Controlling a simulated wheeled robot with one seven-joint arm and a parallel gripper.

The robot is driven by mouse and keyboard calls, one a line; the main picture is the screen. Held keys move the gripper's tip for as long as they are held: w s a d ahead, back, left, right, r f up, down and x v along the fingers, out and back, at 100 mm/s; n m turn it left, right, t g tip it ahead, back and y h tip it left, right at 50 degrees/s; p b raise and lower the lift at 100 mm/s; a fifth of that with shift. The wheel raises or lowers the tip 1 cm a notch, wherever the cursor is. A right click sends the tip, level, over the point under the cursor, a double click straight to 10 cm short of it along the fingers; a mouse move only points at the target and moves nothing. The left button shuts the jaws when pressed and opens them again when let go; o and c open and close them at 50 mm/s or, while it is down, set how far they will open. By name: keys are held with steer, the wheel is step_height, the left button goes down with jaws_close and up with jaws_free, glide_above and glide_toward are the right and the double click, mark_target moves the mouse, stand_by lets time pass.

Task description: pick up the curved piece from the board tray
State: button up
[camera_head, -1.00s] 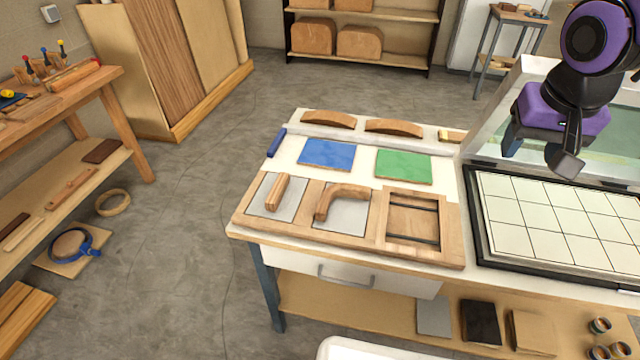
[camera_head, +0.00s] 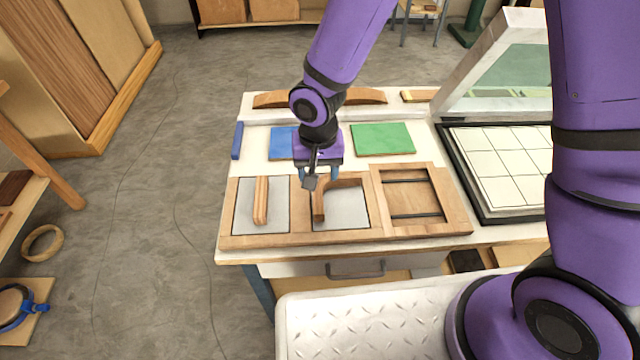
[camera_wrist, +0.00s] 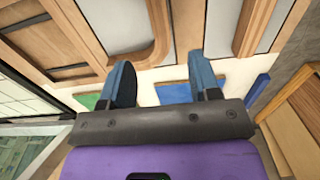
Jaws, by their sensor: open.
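The board tray (camera_head: 345,237) is a wooden frame with three compartments on the bench. The curved piece (camera_head: 319,205), a bent wooden strip with a rounded corner, lies on the grey floor of the middle compartment. My gripper (camera_head: 319,177) is open and empty, above the back edge of that compartment, and hides part of the piece's bend. In the wrist view the curved piece (camera_wrist: 157,48) shows just beyond my open gripper (camera_wrist: 160,62), apart from the fingers.
A straight wooden block (camera_head: 261,200) lies in the left compartment; the right one holds a frame with dark bars (camera_head: 412,200). Behind are a blue sheet (camera_head: 281,143), a green sheet (camera_head: 383,138) and curved wooden forms (camera_head: 270,99). A black-edged tiled panel (camera_head: 500,160) stands to the right.

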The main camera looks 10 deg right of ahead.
mark_target(318, 196)
step_height(318, 196, down, 5)
steer(key=shift+f, duration=0.15)
steer(key=shift+w+f, duration=0.15)
steer(key=shift+f, duration=1.15)
steer(key=shift+w+f, duration=0.1)
steer(key=shift+f, duration=1.15)
steer(key=c, duration=1.1)
